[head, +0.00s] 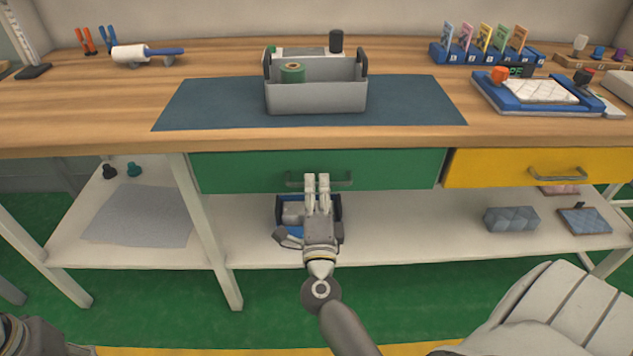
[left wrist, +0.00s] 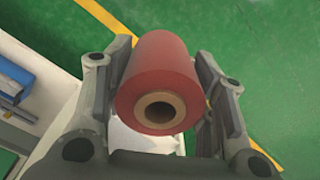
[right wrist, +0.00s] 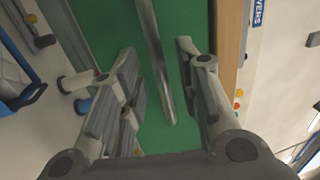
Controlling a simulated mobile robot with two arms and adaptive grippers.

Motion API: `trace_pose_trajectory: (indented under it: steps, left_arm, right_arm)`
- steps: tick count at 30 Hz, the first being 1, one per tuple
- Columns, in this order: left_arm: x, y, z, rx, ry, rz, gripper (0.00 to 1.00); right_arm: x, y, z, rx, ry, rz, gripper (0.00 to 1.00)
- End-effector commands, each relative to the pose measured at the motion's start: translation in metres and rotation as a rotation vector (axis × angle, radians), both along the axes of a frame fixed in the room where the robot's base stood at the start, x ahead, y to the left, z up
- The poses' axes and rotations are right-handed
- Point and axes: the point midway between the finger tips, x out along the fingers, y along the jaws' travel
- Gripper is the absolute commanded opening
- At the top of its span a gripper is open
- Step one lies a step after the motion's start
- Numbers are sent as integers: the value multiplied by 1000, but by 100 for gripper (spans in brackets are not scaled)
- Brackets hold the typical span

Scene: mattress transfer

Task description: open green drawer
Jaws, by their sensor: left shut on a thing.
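The green drawer (head: 230,171) is under the front edge of the workbench and looks closed. Its grey bar handle (head: 340,180) is partly hidden behind my right gripper (head: 317,182). In the right wrist view, the handle (right wrist: 155,62) runs between the two spread fingers of my right gripper (right wrist: 160,85), with gaps on both sides. That gripper is open. In the left wrist view, my left gripper (left wrist: 160,95) is shut on a red roll (left wrist: 160,75) with a brown core, held above the floor.
A yellow drawer (head: 490,167) adjoins on the right. A grey caddy (head: 316,98) with a green roll stands on the blue mat (head: 210,105) above. The lower shelf (head: 420,235) holds several items, including a blue bin behind my right gripper.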

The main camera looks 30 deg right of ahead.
Motion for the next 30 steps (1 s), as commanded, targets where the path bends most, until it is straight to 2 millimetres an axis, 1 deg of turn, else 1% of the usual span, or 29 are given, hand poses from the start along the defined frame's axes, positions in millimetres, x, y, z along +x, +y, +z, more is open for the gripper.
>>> trace_pose_trajectory:
  steps: [3, 6, 15, 17, 21, 23, 30]
  left_arm:
    - [0, 0, 2, 0, -1, 0, 19]
    - [0, 0, 2, 0, -1, 0, 19]
    - [0, 0, 2, 0, -1, 0, 19]
    - [0, 0, 2, 0, -1, 0, 19]
    - [0, 0, 2, 0, -1, 0, 19]
    - [0, 0, 2, 0, -1, 0, 19]
    - [0, 0, 2, 0, -1, 0, 19]
  right_arm:
    - [10, -6, 3, 0, -1, 1, 31]
    - [14, -8, 3, 0, 0, 1, 31]
    - [15, -9, 3, -1, 1, 1, 31]
    - [15, -9, 3, -1, 1, 1, 25]
    - [15, -9, 3, 0, 0, 1, 7]
    - [15, -9, 3, 0, 0, 1, 0]
    - [15, -9, 3, 0, 1, 1, 0]
